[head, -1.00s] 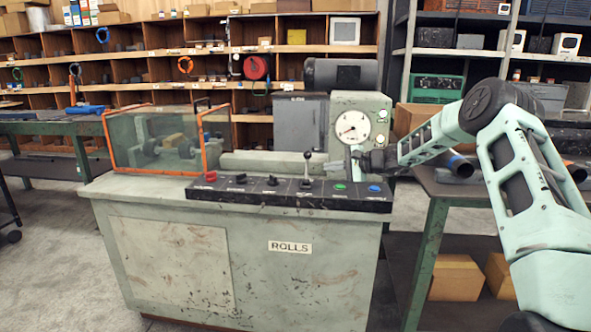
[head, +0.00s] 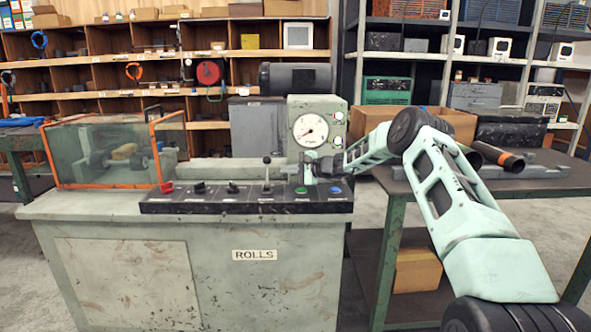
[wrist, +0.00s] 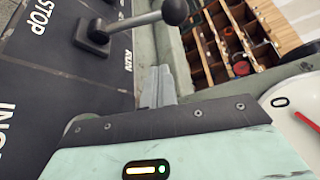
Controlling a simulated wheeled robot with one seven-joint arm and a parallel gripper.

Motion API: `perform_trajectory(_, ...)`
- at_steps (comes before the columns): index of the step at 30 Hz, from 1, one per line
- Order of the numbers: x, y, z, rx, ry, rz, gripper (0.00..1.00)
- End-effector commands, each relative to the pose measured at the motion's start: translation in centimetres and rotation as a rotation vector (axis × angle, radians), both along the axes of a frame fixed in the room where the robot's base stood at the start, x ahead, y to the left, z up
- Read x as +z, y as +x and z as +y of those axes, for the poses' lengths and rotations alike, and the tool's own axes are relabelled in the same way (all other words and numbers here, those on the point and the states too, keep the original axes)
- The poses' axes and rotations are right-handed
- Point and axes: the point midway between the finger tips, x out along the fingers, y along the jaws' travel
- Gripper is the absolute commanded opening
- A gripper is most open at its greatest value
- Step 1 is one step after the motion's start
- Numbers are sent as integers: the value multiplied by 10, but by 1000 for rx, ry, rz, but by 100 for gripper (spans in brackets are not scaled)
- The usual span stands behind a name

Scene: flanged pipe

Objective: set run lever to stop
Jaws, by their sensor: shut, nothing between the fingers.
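The run lever (head: 267,170) stands on the black control panel (head: 180,204) of the rolls machine, a thin shaft with a dark ball knob. In the wrist view the lever (wrist: 140,21) rises from a square base between the STOP label and the RUN label, its knob at the top edge. In the head view it looks close to upright; I cannot tell its exact setting. My gripper (head: 303,170) is just right of the lever, over the panel. In the wrist view the fingers (wrist: 158,78) are shut and empty, apart from the lever on the RUN side.
A round dial gauge (head: 310,130) stands close behind my gripper. Green (head: 301,190) and blue (head: 334,190) buttons sit below it. Dark knobs and a red button (head: 166,187) line the panel's left. An orange-framed guard (head: 105,150) covers the rolls. A table with pipes stands right.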

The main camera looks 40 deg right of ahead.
Motion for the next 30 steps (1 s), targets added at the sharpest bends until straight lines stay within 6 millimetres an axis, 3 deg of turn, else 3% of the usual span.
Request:
perform_trajectory(11,-9,41,23,0,-2,-1,0)
perform_trajectory(30,7,14,47,-1,-1,0,0)
